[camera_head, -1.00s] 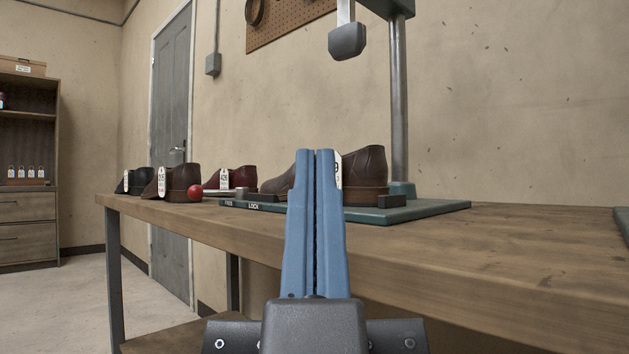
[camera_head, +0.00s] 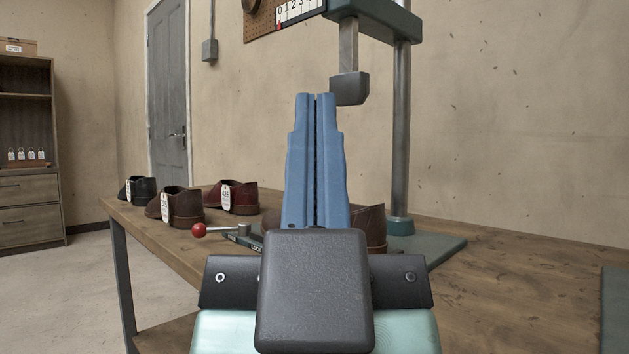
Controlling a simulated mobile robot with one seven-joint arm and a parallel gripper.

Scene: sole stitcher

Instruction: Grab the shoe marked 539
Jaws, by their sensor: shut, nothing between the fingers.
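My gripper (camera_head: 316,97) is shut and empty, its blue fingers pointing up in the middle of the view. Behind it, a brown shoe (camera_head: 371,224) sits on the green base of the stitcher (camera_head: 436,246). My gripper hides most of this shoe and its tag; a second ago the tag showed a 9 at its visible edge. To the left on the bench stand a brown shoe (camera_head: 182,207), a dark red shoe (camera_head: 240,195) and a black shoe (camera_head: 143,188), each with a white tag. I cannot read these tags surely.
A lever with a red ball knob (camera_head: 199,230) sticks out left of the stitcher base, beside its LOCK label. The stitcher head (camera_head: 350,88) hangs above the base, near my fingertips in the picture. The wooden bench (camera_head: 500,270) is bare at right, up to a green edge.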

